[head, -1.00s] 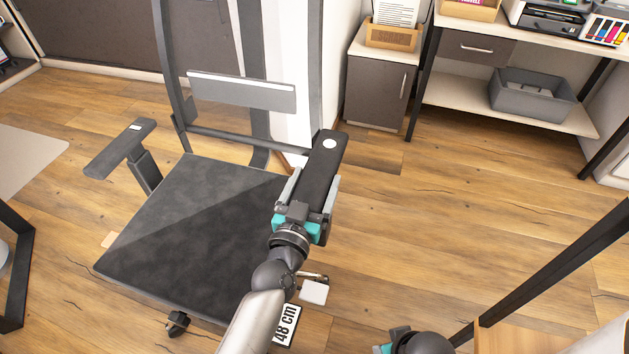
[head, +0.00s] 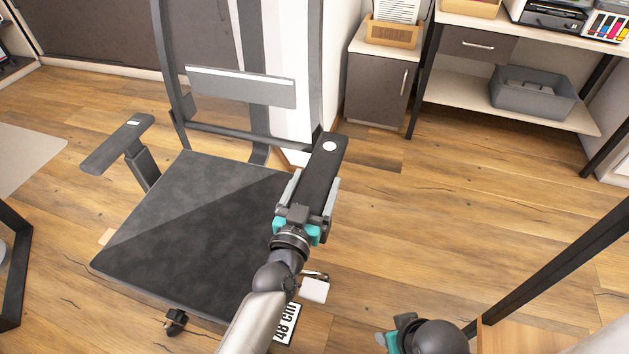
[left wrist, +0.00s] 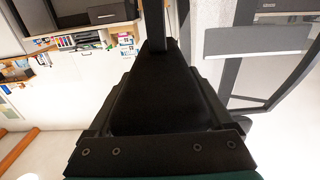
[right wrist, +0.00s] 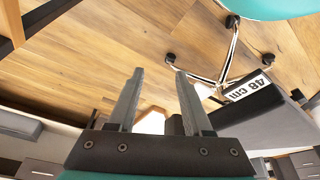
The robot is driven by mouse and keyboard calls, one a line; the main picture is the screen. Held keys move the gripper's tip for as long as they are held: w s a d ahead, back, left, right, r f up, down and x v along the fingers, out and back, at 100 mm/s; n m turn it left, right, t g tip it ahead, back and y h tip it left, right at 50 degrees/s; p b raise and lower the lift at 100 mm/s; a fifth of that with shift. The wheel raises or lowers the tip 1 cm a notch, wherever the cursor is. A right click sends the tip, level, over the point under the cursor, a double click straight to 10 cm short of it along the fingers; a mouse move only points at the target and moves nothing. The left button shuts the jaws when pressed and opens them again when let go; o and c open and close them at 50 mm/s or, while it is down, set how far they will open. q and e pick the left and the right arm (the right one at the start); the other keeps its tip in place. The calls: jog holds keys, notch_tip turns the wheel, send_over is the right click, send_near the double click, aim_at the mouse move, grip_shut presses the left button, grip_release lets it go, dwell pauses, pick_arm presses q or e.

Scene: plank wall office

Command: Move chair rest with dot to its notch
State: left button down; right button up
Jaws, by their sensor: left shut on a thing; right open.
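The chair rest with the white dot (head: 322,165) is the dark armrest on the right side of the office chair (head: 190,220). My left gripper (head: 308,200) is shut on this armrest from its front end, one finger along each side. In the left wrist view the dark armrest (left wrist: 165,95) fills the space between the fingers. The other armrest (head: 118,145), with a small white mark, stands at the chair's left. My right gripper (right wrist: 155,95) is open and empty, low at the bottom of the head view. I cannot make out the notch.
A "48 cm" label (head: 287,324) shows at the chair's front right, near a small white tab (head: 314,290). A cabinet (head: 378,85) and a desk with a grey bin (head: 535,95) stand at the back right. The wooden floor (head: 430,220) between is clear.

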pick_arm(q)
jog(key=shift+f+b, duration=0.3)
jog(key=shift+f, duration=0.65)
pick_arm(e)
jog(key=shift+w+r, duration=0.2)
jog(key=shift+r, duration=0.8)
pick_arm(q)
grip_release()
jog(key=shift+r, duration=0.1)
jog(key=shift+s, duration=0.1)
jog(key=shift+s+a, duration=0.1)
jog(key=shift+s, duration=0.1)
jog(key=p+v, duration=0.5)
jog(key=v, duration=0.9)
jog(key=shift+s+a, duration=0.15)
jog(key=shift+s, duration=0.2)
pick_arm(e)
jog(key=s+f+g, duration=0.1)
jog(key=s+f, duration=0.3)
jog(key=f, duration=0.5)
jog(key=shift+d+f, duration=0.35)
jog(key=shift+d, duration=0.1)
jog(key=shift+s, duration=0.1)
